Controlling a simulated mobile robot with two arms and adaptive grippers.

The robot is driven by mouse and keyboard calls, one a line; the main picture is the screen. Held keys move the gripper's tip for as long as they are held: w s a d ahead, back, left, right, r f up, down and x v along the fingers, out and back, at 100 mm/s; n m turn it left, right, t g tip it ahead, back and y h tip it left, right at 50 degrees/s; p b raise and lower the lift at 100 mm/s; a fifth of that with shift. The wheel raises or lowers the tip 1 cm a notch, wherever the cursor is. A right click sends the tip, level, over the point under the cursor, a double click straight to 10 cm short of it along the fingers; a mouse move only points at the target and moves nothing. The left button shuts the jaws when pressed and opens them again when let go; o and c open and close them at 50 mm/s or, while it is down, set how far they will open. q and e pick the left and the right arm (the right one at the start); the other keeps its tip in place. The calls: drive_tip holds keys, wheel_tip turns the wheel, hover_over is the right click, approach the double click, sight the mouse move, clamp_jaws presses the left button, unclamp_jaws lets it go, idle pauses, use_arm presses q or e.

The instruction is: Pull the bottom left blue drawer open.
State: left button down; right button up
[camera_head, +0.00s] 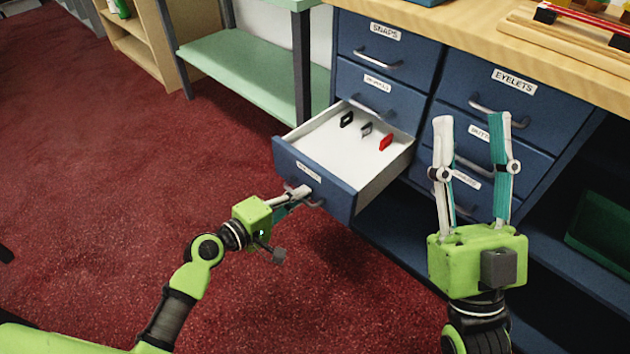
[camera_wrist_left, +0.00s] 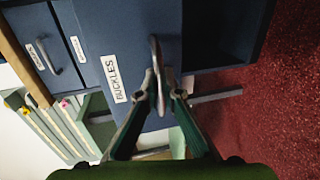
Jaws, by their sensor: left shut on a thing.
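The bottom left blue drawer (camera_head: 335,200) stands pulled out from the cabinet in the head view, its white inside showing. Its front also fills the middle of the left wrist view (camera_wrist_left: 146,35), with a label reading BUCKLES (camera_wrist_left: 110,75). Several small items lie inside at the back, among them a red one (camera_head: 386,142) and a black one (camera_head: 347,118). My left gripper (camera_head: 302,192) is shut on the drawer's grey handle (camera_wrist_left: 155,62). My right gripper (camera_head: 474,120) is open and empty, fingers apart, in front of the right column of drawers.
Closed drawers labelled SNAPS (camera_head: 385,32) and EYELETS (camera_head: 514,82) sit in the cabinet. A wooden counter (camera_head: 480,28) runs above. A green shelf table (camera_head: 245,60) stands left of the cabinet. The red carpet (camera_head: 130,150) before the drawer is clear.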

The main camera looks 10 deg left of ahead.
use_arm(q)
drive_tip(key=shift+f+v, duration=0.15)
drive_tip(key=shift+v, duration=0.5)
drive_tip(key=shift+f+v, duration=0.15)
drive_tip(key=shift+v, duration=0.55)
drive_tip(key=c, duration=2.5)
unclamp_jaws()
drive_tip(key=v, duration=1.2)
